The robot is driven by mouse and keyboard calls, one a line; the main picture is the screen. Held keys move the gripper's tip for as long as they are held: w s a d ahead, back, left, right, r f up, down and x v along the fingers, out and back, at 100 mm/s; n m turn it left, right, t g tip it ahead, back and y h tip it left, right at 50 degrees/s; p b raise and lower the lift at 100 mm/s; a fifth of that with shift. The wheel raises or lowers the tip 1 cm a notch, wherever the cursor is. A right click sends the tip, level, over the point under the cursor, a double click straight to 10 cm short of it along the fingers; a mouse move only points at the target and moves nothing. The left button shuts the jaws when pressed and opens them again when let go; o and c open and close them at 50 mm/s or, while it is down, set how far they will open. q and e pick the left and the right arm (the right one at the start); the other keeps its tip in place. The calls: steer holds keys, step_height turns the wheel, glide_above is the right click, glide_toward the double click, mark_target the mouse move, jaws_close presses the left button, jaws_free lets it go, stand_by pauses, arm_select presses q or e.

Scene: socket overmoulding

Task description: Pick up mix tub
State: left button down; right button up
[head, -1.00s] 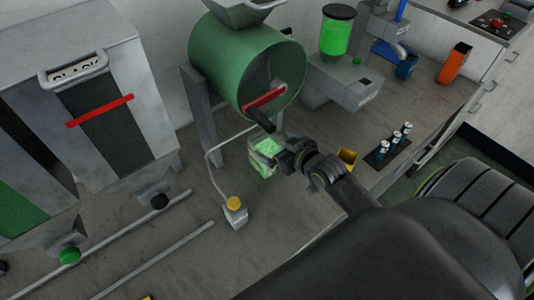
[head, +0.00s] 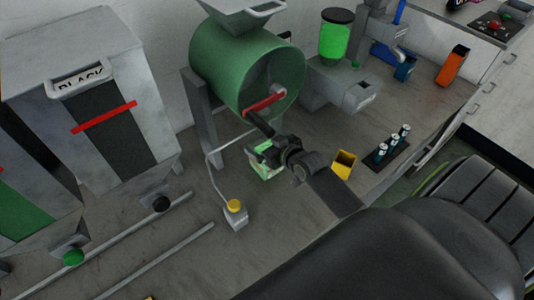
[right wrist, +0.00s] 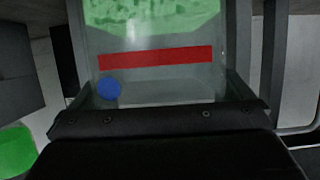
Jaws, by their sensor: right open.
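The mix tub (head: 264,171) is a small pale tub with bright green contents. It stands on the bench under the front of the green drum, partly hidden by my gripper. In the right wrist view the tub (right wrist: 158,90) is close, with green contents at the top, a red stripe and a blue dot on its near side. My right gripper (head: 272,154) is open at the tub. Its dark fingers show on the left and right of the tub in the wrist view; I cannot tell whether they touch it. My left gripper is not in view.
The green drum (head: 235,75) with its red-and-black crank (head: 262,106) hangs just above the tub. A yellow-buttoned box (head: 236,214) stands front left. A yellow bin (head: 343,164) and a rack of small bottles (head: 388,152) stand to the right. Grey hoppers fill the left.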

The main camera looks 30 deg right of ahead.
steer(key=c, duration=1.4)
steer(key=shift+c, duration=0.9)
steer(key=shift+r, duration=0.15)
